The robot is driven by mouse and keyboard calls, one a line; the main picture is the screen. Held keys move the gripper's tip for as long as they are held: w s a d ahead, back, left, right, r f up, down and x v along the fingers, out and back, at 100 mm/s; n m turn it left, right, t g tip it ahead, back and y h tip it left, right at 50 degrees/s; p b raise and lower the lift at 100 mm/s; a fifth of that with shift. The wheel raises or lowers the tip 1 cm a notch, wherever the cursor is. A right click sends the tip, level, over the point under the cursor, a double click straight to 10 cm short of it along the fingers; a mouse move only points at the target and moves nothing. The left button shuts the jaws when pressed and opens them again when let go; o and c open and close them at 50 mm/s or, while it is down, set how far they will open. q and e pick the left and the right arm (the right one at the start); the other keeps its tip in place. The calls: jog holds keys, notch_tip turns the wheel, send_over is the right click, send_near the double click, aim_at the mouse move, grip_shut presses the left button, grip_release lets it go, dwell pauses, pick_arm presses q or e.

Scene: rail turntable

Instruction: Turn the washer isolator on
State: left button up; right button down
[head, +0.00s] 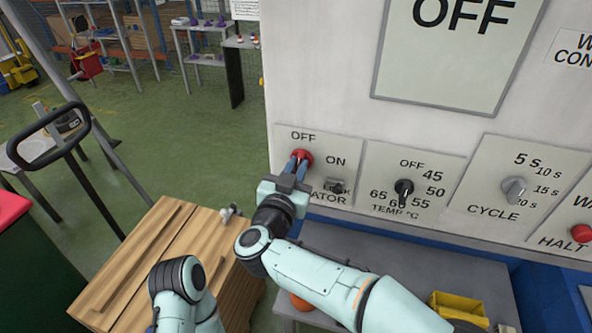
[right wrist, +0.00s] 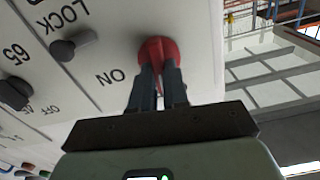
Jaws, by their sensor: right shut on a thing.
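The washer isolator is a red rotary knob (head: 303,155) on a pale plate marked OFF above and ON to the right. My right gripper (head: 298,164) is shut on this knob, its fingers on both sides of the raised grip. In the right wrist view the red knob (right wrist: 158,48) shows between and behind the fingertips, with ON to its left. The knob's exact pointing direction is partly hidden by the fingers. A large sign (head: 455,55) above reads OFF. My left gripper is not in view; only part of that arm shows at the bottom.
A dark lock knob (head: 335,186) sits just right of my right gripper on the same plate. The temperature knob (head: 404,187), cycle knob (head: 514,189) and red halt button (head: 581,233) follow along the panel. A wooden crate (head: 140,262) stands left below; a yellow bin (head: 458,306) is below right.

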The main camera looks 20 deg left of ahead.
pick_arm(q)
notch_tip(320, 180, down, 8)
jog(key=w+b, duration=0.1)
jog(key=b, duration=0.8)
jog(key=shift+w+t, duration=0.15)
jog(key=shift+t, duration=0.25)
pick_arm(e)
jog(key=m, duration=1.6)
jog(key=shift+d+f, duration=0.25)
jog(key=shift+f, duration=0.15)
jog(key=shift+m, duration=0.4)
jog(key=c, duration=1.1)
grip_release()
jog(key=shift+r, duration=0.1)
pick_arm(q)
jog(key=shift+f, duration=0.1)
pick_arm(e)
jog(key=shift+s, duration=0.1)
pick_arm(q)
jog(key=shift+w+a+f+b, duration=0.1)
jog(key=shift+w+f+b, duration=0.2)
jog(key=shift+b, duration=0.1)
pick_arm(e)
jog(key=s, duration=1.3)
jog(key=shift+s+a, duration=0.15)
jog(key=shift+a, duration=0.05)
